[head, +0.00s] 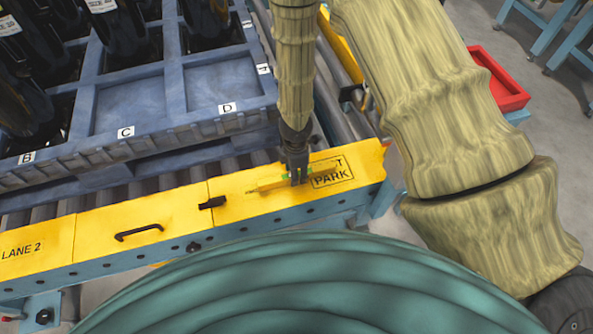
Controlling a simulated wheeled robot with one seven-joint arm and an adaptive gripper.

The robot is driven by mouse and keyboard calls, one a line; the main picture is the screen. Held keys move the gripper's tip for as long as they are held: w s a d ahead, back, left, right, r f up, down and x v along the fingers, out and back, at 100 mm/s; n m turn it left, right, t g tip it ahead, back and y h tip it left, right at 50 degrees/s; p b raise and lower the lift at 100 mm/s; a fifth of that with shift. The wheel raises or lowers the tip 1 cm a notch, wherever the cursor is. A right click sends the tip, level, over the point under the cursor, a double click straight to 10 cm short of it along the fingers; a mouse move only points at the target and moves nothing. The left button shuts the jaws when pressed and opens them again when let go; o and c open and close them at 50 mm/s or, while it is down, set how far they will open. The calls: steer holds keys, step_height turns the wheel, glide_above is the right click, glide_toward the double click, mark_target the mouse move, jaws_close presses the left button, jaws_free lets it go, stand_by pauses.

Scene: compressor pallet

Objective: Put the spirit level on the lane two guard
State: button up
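The spirit level (268,184) is a slim yellow bar with green parts. It appears lying along or just above the right end of the lane two guard (90,236), beside a black-framed label ending in "PARK" (332,177). The guard is a long yellow cover on a blue rail, marked "LANE 2" at its left. My gripper (297,178) points down at the middle of the level, with its dark fingers at the bar. I cannot tell whether they are closed on it, or whether the level touches the guard. The fingers hide the level's middle.
A blue crate (182,130) with lettered compartments and black machines stands on rollers behind the guard. A black handle (139,232) and a dark latch (212,203) stick up from the guard. A red bin (497,80) is at the upper right.

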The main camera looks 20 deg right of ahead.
step_height(320, 180, up, 10)
steer(key=p, duration=0.9)
steer(key=shift+p, duration=0.35)
